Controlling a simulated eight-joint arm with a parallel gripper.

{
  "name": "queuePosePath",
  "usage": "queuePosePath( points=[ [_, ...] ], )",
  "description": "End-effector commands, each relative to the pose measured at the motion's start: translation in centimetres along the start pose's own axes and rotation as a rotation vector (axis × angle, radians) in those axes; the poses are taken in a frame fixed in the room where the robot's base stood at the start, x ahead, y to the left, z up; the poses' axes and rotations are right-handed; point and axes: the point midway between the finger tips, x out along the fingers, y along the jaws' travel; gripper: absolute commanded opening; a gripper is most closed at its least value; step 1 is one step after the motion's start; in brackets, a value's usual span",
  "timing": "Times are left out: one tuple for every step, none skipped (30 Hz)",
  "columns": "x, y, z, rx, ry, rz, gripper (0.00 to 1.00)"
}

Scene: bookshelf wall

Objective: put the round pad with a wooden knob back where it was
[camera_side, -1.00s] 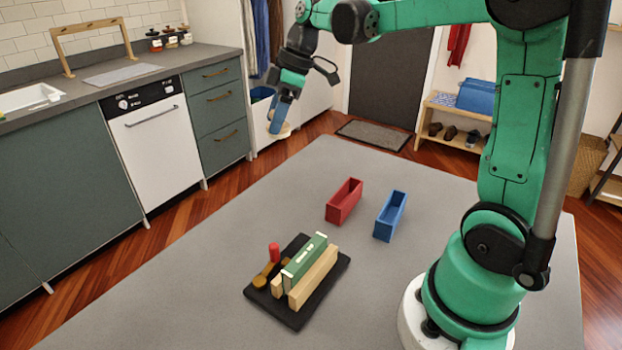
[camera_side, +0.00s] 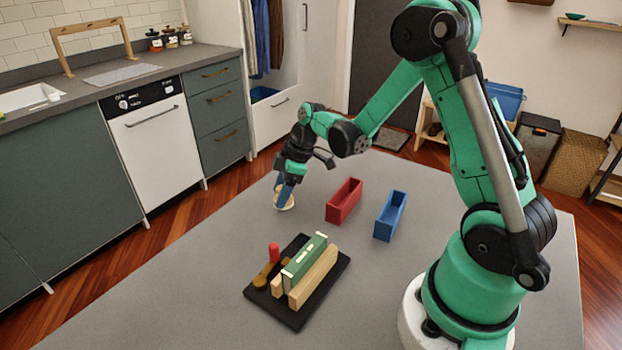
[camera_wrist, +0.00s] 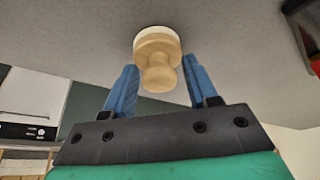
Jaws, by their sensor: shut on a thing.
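The round pad with a wooden knob (camera_side: 284,206) is pale, with a cream disc and a light wood knob. In the wrist view the pad (camera_wrist: 158,38) shows between my blue fingers, knob towards me. My gripper (camera_side: 284,192) is shut on it, pointing down over the far left part of the grey table. The wrist view also shows my gripper (camera_wrist: 159,65), with a finger on each side of the knob. The pad is at or just above the table top; I cannot tell whether it touches.
A red open bin (camera_side: 344,201) and a blue open bin (camera_side: 390,216) stand right of the pad. A black board (camera_side: 317,306) nearer the front holds a green block (camera_side: 305,258), wooden blocks and a red-topped piece (camera_side: 274,252). The table's left front is clear.

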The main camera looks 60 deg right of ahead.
Motion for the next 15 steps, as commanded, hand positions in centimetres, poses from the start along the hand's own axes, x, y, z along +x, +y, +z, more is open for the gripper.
queuePosePath(
  points=[
    [0.02,0.0,0.01,0.0,0.0,0.0,0.0],
    [0.01,0.0,0.0,0.0,0.0,0.0,0.0],
    [-0.01,0.0,0.0,0.0,0.0,0.0,0.0],
    [-0.01,0.0,0.0,0.0,0.0,0.0,0.0],
    [-0.01,0.0,-0.01,0.0,0.0,0.0,0.0],
    [0.0,0.0,0.0,0.0,0.0,0.0,0.0],
    [0.04,0.01,0.01,0.0,0.0,0.0,0.0],
    [0.11,0.01,0.04,0.0,0.0,0.0,0.0],
    [0.23,0.02,0.09,0.0,0.0,0.0,0.0],
    [0.27,0.01,0.1,0.0,0.0,0.0,0.55],
    [0.24,0.01,0.09,0.0,0.0,0.0,0.63],
    [0.23,0.01,0.09,0.0,0.0,0.0,0.75],
    [0.23,0.01,0.09,0.0,0.0,0.0,0.83],
    [0.23,0.01,0.09,0.0,0.0,0.0,0.83],
    [0.23,0.01,0.09,0.0,0.0,0.0,0.83]
  ],
)
